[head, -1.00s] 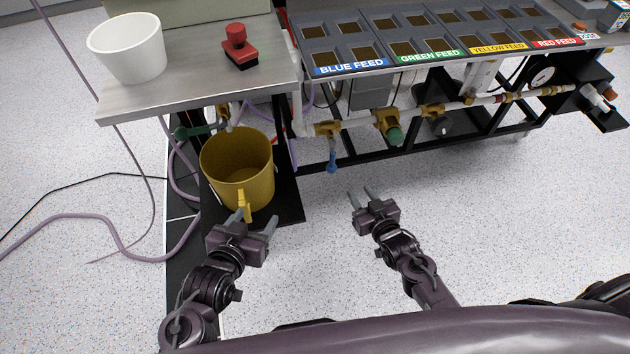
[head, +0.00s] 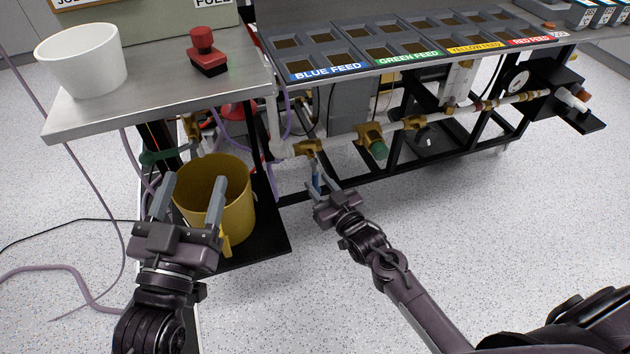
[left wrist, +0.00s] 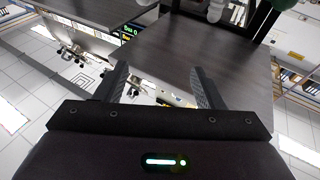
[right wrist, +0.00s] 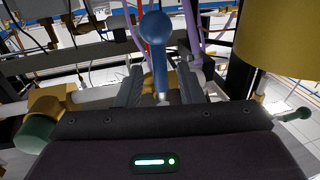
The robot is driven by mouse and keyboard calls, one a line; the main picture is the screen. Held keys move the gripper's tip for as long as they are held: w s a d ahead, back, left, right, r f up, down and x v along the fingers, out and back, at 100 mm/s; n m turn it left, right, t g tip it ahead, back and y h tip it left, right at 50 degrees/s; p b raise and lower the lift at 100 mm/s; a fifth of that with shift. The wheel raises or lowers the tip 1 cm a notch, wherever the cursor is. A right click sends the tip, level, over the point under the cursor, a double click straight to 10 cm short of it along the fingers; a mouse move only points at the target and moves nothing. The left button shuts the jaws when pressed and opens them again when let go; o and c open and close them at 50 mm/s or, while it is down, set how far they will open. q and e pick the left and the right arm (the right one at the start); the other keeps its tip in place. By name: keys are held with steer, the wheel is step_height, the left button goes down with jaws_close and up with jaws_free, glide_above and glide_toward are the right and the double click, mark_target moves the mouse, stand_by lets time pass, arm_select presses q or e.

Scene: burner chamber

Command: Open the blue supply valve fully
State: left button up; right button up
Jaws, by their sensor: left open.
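The blue supply valve's handle (head: 316,181) hangs down from a brass valve body (head: 308,148) on the pipe under the blue feed end of the bench. My right gripper (head: 321,178) is at this handle, open, with a finger on either side. In the right wrist view the blue handle (right wrist: 157,50) with its round end stands between the open fingers (right wrist: 156,85); I cannot tell whether either finger touches it. My left gripper (head: 187,197) is open and empty, in front of the yellow bucket in the head view. The left wrist view shows nothing between its fingers (left wrist: 160,85).
A yellow bucket (head: 235,205) stands on a black shelf left of the valve. A green valve (head: 378,150) is right along the pipe. A steel table (head: 150,90) carries a white cup (head: 80,60) and a red button (head: 205,50). The floor at right is clear.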

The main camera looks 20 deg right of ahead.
arm_select(q)
steer(key=r+t, duration=0.1)
steer(key=r, duration=0.1)
steer(key=r+t+h, duration=0.1)
steer(key=s+r+t, duration=0.1)
steer(key=r, duration=0.1)
steer(key=shift+s+a+r+b, duration=0.1)
steer(key=shift+a+r+b, duration=0.2)
steer(key=shift+a+r, duration=0.1)
arm_select(e)
steer(key=x, duration=0.2)
steer(key=shift+w+a, duration=0.1)
steer(key=shift+w, duration=0.15)
steer(key=shift+c, duration=0.4)
arm_select(q)
steer(key=shift+f, duration=0.1)
arm_select(e)
jaws_close()
